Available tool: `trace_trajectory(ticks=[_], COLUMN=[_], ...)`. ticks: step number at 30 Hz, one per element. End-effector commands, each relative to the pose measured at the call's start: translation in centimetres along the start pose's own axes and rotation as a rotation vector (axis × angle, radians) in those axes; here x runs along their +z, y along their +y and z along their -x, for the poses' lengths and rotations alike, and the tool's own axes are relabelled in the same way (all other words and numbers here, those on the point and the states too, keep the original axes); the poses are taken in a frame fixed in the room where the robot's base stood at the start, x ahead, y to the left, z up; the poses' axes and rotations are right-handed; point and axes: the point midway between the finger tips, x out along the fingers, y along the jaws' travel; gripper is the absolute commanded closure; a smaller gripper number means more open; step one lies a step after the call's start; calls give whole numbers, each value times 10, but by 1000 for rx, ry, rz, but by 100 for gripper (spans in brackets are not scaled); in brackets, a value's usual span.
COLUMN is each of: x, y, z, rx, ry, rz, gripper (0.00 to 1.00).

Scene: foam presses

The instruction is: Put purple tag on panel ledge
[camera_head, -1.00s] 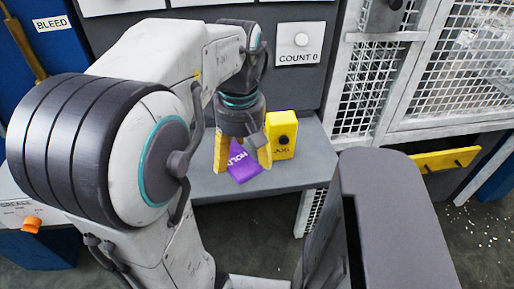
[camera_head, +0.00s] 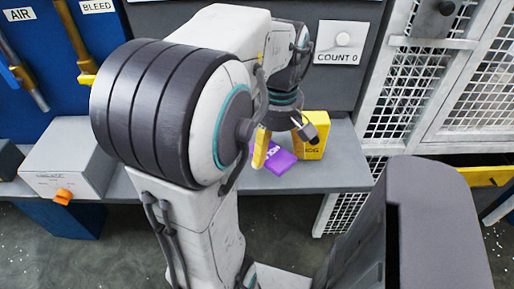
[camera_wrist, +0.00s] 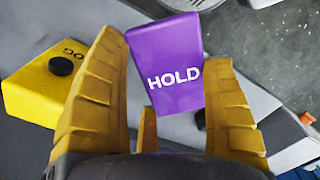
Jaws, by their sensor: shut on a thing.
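The grey panel ledge (camera_head: 342,165) runs below the dark panel. The tag is over the ledge, in front of the yellow block; whether it touches the ledge I cannot tell. My arm hides part of the ledge and part of the tag.
A yellow block (camera_head: 313,132) with a black knob stands on the ledge just right of the tag; it also shows in the wrist view (camera_wrist: 42,88). A grey box (camera_head: 68,160) with an orange knob is at the left. Mesh doors (camera_head: 400,90) stand at the right.

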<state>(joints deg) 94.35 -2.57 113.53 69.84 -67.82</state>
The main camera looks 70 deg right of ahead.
Motion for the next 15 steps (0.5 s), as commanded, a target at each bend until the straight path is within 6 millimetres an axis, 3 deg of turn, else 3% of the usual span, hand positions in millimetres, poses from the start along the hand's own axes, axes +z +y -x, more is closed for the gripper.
trace_trajectory(ticks=[9,15], x=[-57,-79], y=[22,31], z=[-32,-47], rx=[-4,-1], ry=[-5,-3], rz=[4,1], gripper=[55,55])
